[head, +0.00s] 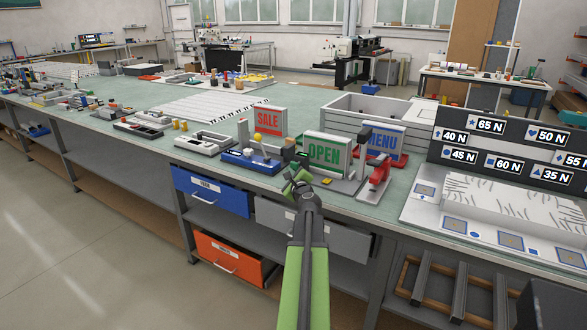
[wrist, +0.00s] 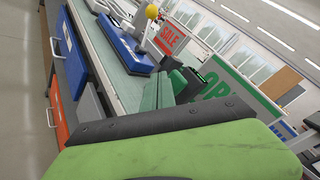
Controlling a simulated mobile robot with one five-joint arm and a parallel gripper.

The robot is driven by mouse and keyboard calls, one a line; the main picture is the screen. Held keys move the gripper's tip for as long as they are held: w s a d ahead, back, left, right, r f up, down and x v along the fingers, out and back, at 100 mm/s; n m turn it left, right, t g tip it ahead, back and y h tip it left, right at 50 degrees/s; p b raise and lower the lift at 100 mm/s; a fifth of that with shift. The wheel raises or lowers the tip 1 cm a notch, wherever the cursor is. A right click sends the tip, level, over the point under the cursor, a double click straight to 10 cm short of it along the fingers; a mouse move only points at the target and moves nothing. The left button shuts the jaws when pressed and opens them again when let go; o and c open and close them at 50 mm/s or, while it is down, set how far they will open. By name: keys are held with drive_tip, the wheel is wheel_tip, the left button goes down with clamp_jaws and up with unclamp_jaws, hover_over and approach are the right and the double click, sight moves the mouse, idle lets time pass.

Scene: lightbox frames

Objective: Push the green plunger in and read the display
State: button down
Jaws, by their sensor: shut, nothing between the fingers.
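My gripper (head: 297,184) is at the bench's front edge, just in front of the grey base of the OPEN sign. Its green fingers are together and empty, and show in the wrist view (wrist: 160,92). A small dark block with a green-lit face (head: 303,155) stands behind the gripper, left of the OPEN sign; it may be the display. It shows right of the fingers in the wrist view (wrist: 207,78), with no readable figures. I cannot make out the green plunger; the gripper may hide it. Contact is not clear in either view.
A blue device (head: 250,161) with a yellow ball (head: 258,137) stands left of my gripper. The OPEN sign (head: 325,149) and a red clamp-like device (head: 377,182) stand to the right. Blue (head: 212,192) and orange (head: 229,259) drawers stick out below the bench.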

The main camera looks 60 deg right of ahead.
sight(295, 167)
drive_tip(key=shift+d, duration=0.4)
drive_tip(key=shift+d, duration=1.6)
idle(1.5)
idle(0.3)
drive_tip(key=shift+a, duration=2.05)
drive_tip(key=a, duration=0.5)
